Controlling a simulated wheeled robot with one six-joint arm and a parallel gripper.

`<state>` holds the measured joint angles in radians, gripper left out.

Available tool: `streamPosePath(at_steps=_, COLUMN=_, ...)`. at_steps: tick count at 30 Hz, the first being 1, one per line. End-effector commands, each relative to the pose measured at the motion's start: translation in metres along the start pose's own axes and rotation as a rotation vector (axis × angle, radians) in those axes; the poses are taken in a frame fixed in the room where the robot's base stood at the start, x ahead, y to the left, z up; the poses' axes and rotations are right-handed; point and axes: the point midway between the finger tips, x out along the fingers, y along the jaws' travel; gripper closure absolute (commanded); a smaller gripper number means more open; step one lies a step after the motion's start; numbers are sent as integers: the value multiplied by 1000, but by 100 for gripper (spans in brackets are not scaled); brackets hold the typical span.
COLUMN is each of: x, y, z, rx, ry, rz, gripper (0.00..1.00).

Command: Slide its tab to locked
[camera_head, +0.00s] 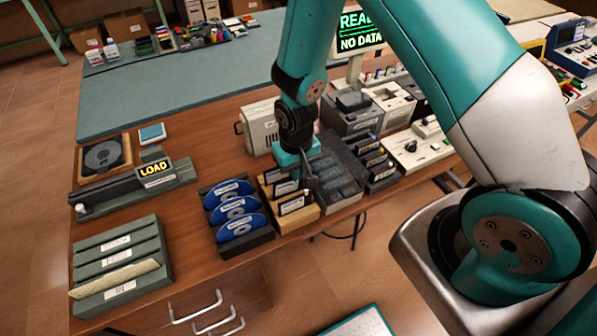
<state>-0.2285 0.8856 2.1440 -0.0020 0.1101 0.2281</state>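Several dark cards with pale labels stand in a tan holder (301,220) near the table's front edge; the front card (291,204) faces me. My gripper (309,186) points down just above and behind the holder's right end, close to the cards. Its fingers are small and dark here, so I cannot tell whether they are open, shut or touching a card. No slide tab or lock marking can be made out at this size. The gripper and wrist hide part of the holder's right side.
A dark rack of blue discs (237,209) stands left of the holder, and a dark grey slotted block (340,180) close on its right. Further left are a green-grey slotted tray (123,281) and a LOAD display (155,169). A READ/NO DATA screen (359,34) stands behind.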

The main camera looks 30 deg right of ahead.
Motion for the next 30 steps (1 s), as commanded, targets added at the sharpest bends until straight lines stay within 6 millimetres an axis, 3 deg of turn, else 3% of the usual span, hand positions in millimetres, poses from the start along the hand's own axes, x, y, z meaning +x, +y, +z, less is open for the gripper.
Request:
streamPosePath(at_steps=8, x=2, y=8, z=2, rx=3, ry=-4, rz=6, gripper=100)
streamPosePath(at_steps=30, x=-4, y=2, z=2, rx=1, ry=-4, rz=5, gripper=100)
